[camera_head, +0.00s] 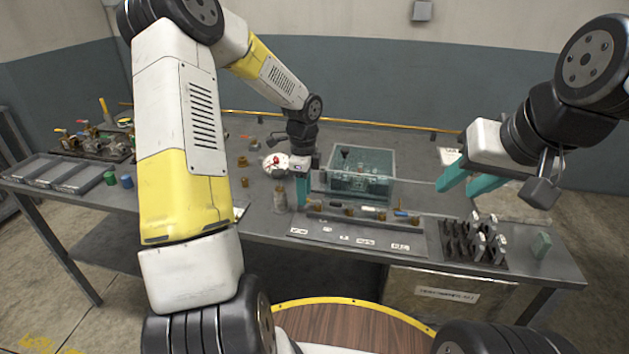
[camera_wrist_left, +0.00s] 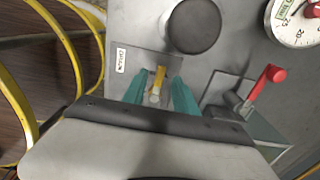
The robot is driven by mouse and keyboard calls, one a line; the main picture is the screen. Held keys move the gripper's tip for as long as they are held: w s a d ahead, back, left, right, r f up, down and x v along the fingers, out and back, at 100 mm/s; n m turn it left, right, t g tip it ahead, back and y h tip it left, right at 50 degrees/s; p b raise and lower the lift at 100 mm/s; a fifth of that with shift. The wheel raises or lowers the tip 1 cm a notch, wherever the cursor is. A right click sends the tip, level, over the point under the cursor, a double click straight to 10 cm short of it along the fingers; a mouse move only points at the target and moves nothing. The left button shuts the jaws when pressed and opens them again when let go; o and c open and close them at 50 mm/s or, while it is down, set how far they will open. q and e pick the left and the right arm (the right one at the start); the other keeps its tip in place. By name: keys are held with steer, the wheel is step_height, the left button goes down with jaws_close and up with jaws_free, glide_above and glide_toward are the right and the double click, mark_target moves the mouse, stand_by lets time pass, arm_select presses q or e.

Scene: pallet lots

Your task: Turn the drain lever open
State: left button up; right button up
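A lever with a red handle (camera_wrist_left: 265,83) on a dark fitting stands to the right of my left gripper in the left wrist view, beside the clear tank's edge. I cannot pick this lever out in the head view, where my left gripper hides that spot. The clear tank (camera_head: 360,186) stands on the table, to the right of my left gripper (camera_head: 302,195). My left gripper points down with teal fingers apart (camera_wrist_left: 158,92), and a yellow piece (camera_wrist_left: 160,76) shows between them without visible contact. My right gripper (camera_head: 464,181) is open and empty, right of the tank.
A grey cylinder (camera_head: 280,199) stands close to my left gripper; its dark top (camera_wrist_left: 195,25) shows in the wrist view. A dial gauge (camera_wrist_left: 297,22) lies nearby. A panel with fittings (camera_head: 350,235) and a black rack (camera_head: 470,243) line the front edge. Trays (camera_head: 58,173) stand at left.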

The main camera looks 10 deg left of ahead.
arm_select(q)
steer(key=shift+f, duration=0.35)
jaws_close()
